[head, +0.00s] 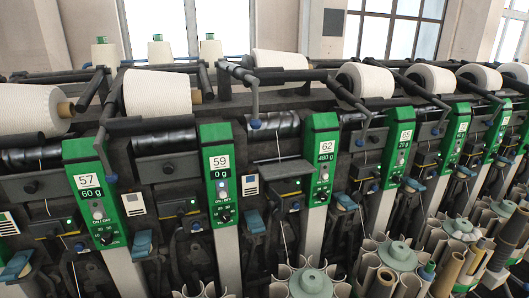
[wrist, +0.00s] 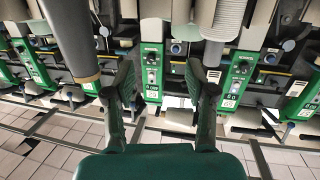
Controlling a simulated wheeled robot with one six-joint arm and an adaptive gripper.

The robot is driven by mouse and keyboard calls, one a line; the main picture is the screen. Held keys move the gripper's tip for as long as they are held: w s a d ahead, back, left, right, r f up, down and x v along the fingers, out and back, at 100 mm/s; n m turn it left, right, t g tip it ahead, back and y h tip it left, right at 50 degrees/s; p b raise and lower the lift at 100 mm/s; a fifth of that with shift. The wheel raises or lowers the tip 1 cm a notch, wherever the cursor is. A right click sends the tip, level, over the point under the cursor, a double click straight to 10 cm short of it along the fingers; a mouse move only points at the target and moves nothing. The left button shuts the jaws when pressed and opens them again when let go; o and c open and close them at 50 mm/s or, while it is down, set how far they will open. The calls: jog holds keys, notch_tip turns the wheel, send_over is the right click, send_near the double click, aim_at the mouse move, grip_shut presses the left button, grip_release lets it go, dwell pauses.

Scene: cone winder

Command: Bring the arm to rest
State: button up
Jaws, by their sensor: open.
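My gripper (wrist: 160,92) shows in the wrist view. Its two dark fingers stand apart, with nothing between them. Beyond the fingers are the green panels of the winding machine, which appear upside down in this view. No part of my arm or gripper shows clearly in the head view. There the cone winder runs across the picture with green panels marked 57 (head: 95,205), 59 (head: 220,175) and 62 (head: 320,160).
White yarn cones (head: 157,93) lie along the top of the winder. Black cradle arms (head: 255,90) stick out in front of them. Several tubes stand in round holders (head: 312,281) at the lower right. Tiled floor (wrist: 70,135) shows in the wrist view.

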jog(key=s+f+m+g+h, duration=0.1)
jog(key=s+f, duration=0.2)
jog(key=s, duration=0.7)
jog(key=s+f+m+h, duration=0.15)
jog(key=s+f, duration=0.25)
jog(key=s, duration=0.6)
jog(key=a+r+v, duration=0.1)
jog(key=v, duration=1.5)
jog(key=shift+g, duration=0.3)
jog(key=shift+a+n+y, duration=0.15)
jog(key=shift+n+y, duration=0.1)
